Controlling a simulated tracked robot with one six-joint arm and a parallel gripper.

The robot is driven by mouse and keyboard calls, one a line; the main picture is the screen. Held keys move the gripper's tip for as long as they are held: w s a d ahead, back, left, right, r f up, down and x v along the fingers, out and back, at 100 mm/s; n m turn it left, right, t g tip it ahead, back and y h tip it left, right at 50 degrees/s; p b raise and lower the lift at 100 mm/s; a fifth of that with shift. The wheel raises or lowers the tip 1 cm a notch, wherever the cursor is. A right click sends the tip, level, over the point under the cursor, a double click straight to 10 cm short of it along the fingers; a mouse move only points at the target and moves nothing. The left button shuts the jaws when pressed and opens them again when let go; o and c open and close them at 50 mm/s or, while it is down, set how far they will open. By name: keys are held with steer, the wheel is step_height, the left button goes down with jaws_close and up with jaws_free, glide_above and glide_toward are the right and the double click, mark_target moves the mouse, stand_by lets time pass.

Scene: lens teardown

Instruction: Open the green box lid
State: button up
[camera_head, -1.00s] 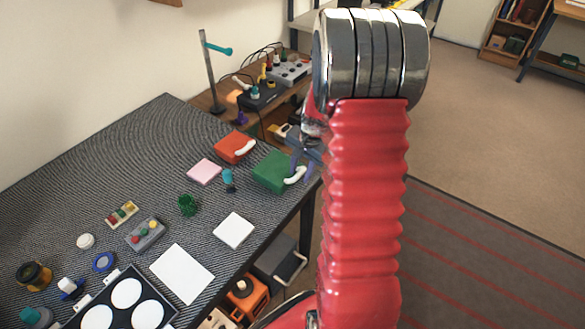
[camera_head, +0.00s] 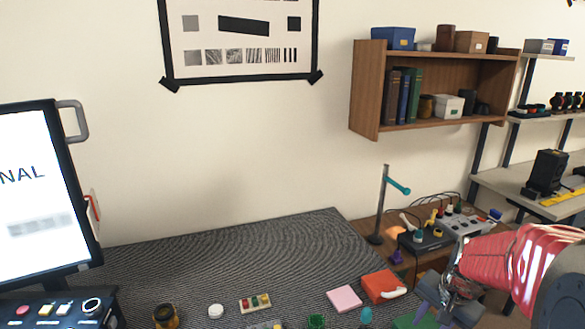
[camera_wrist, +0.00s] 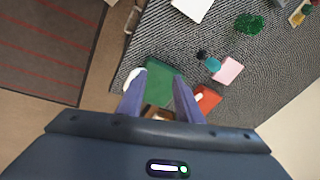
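The green box (camera_wrist: 158,72) lies below my gripper in the wrist view, on the striped table. Its white curved handle (camera_wrist: 136,76) is at the box's left side, close to the tip of my left finger; I cannot tell whether they touch. My gripper (camera_wrist: 157,84) is open, its two purple fingers apart over the green surface. In the head view the green box (camera_head: 414,320) is cut by the bottom edge, with my gripper (camera_head: 428,308) beside it. A brown patch shows between my fingers; I cannot tell whether the lid is raised.
A red box (camera_head: 382,286) with a white handle and a pink block (camera_head: 344,298) lie close by. A small teal-topped item (camera_wrist: 212,64) is near the green box. A stand (camera_head: 384,205) and a cabled device (camera_head: 428,240) are behind. The table's back left is clear.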

steer(key=s+a+r+n+t, duration=0.2)
steer(key=s+a+r+n, duration=0.8)
steer(key=s+a+r, duration=0.3)
steer(key=s+a, duration=0.3)
steer(key=s, duration=0.1)
steer(key=shift+a+t, duration=0.35)
steer(key=shift+t, duration=0.05)
steer(key=shift+r, duration=0.1)
steer(key=shift+c, duration=0.6)
